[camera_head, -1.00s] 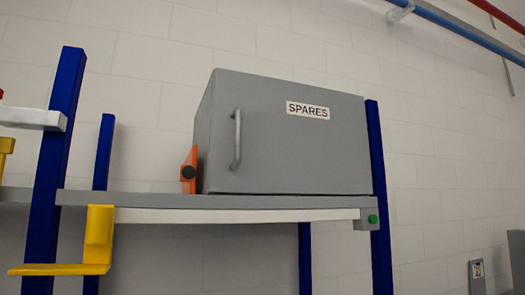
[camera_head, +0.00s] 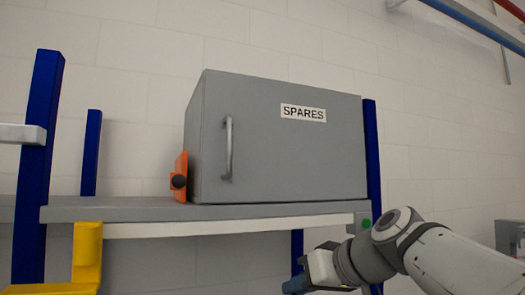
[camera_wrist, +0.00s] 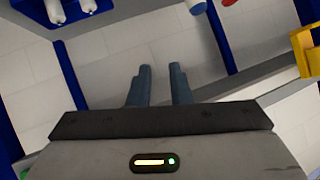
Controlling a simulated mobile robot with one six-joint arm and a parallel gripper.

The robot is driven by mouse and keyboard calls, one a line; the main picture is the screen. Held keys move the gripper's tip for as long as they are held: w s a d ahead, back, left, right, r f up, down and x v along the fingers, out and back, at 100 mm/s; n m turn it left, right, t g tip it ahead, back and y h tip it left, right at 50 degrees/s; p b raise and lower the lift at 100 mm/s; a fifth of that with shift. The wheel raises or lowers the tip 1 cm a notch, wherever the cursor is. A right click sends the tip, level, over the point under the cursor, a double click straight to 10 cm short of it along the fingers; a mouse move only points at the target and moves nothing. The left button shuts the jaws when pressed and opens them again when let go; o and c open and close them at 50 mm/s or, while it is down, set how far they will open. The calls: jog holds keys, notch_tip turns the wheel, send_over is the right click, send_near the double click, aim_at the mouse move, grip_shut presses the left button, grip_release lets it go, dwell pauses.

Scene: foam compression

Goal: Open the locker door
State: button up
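The grey locker (camera_head: 275,140) labelled SPARES stands on a shelf in the head view. Its door (camera_head: 290,165) is shut, with a vertical metal handle (camera_head: 228,148) near its left edge. My gripper (camera_head: 300,285) is at the bottom of the head view, below the shelf and to the right of the handle, well apart from it. In the wrist view its two blue-grey fingers (camera_wrist: 159,88) stand apart with nothing between them. The locker cannot be made out in the wrist view.
The grey shelf (camera_head: 130,211) has blue posts (camera_head: 38,150) at its sides. An orange piece with a black knob (camera_head: 180,180) stands left of the locker. A yellow bracket (camera_head: 87,255) sits at the shelf's lower left. The space before the door is clear.

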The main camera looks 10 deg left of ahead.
jog(key=a+r+n+y+p, duration=0.1)
jog(key=a+r+n+y, duration=0.1)
jog(key=r, duration=0.6)
jog(key=a+r+n+y+p, duration=0.1)
jog(key=a+r+n+y, duration=0.15)
jog(key=r, duration=0.55)
jog(key=n+y+p, duration=0.1)
jog(key=n+y, duration=0.1)
send_near(232, 145)
jog(key=x, duration=0.3)
jog(key=shift+y, duration=0.25)
jog(key=p+x, duration=0.3)
jog(key=x, duration=0.3)
jog(key=shift+w+a, duration=0.2)
jog(key=shift+a, duration=0.15)
jog(key=shift+w+a+f, duration=0.1)
jog(key=shift+w+a, duration=0.15)
jog(key=shift+a, duration=0.2)
grip_shut()
